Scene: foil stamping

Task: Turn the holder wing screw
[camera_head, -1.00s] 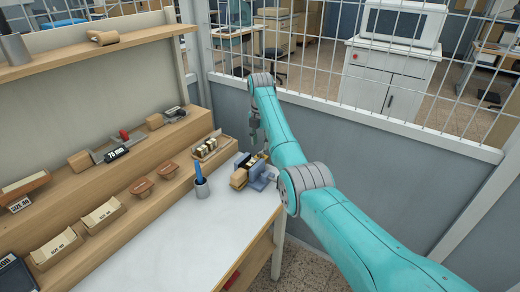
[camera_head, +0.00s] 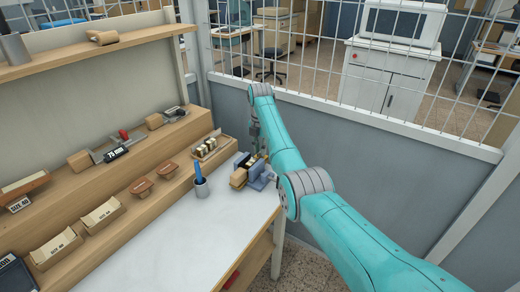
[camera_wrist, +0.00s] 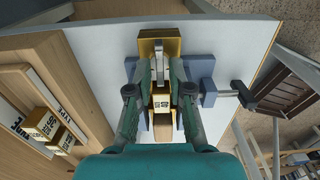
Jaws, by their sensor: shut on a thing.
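The brass typeholder (camera_wrist: 158,34) sits clamped in a blue-grey vise (camera_wrist: 203,68) on the bench. Its wooden handle (camera_wrist: 163,132) points toward the bottom of the wrist view; in the head view the handle (camera_head: 238,178) points to the front left. Labelled brass type (camera_wrist: 161,102) lies in the holder. In the head view my gripper (camera_head: 259,154) is low over the vise, and the screw is too small to make out.
The vise crank (camera_wrist: 241,94) sticks out to the right. The white bench top (camera_head: 180,240) is clear in front.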

